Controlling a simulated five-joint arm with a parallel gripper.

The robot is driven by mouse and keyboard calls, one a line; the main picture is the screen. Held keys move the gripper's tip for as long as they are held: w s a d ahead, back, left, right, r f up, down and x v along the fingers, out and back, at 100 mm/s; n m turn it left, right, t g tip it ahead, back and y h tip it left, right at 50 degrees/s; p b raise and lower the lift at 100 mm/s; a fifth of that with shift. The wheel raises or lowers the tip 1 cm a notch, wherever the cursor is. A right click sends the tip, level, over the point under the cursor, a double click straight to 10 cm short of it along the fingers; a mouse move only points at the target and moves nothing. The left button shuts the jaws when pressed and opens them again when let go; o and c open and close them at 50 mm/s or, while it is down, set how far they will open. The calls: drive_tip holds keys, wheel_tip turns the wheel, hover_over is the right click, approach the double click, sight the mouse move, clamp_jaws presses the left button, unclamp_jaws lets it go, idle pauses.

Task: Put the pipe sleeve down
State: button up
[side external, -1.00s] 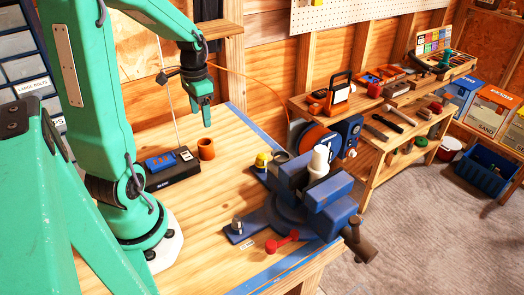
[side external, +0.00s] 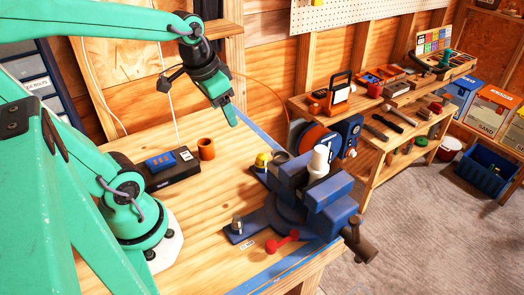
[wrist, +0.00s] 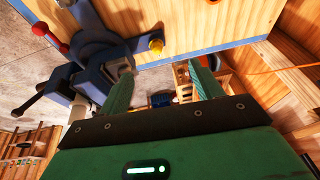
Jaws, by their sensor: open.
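The orange-brown pipe sleeve (side external: 206,149) stands upright on the wooden bench (side external: 205,210), just right of the black case, in the side view.
A blue vise (side external: 310,195) holds a white piece (side external: 319,160) at the bench's right side. A black case (side external: 172,172) is left of the sleeve. Bare bench lies between case and vise.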

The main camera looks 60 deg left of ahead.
drive_tip(key=s+d+r+t, duration=0.2)
drive_tip(key=s+d, duration=0.1)
drive_tip(key=d, duration=0.3)
drive_tip(key=shift+s+r+h, duration=0.15)
drive_tip(key=shift+s+h, duration=0.05)
drive_tip(key=shift+h, duration=0.2)
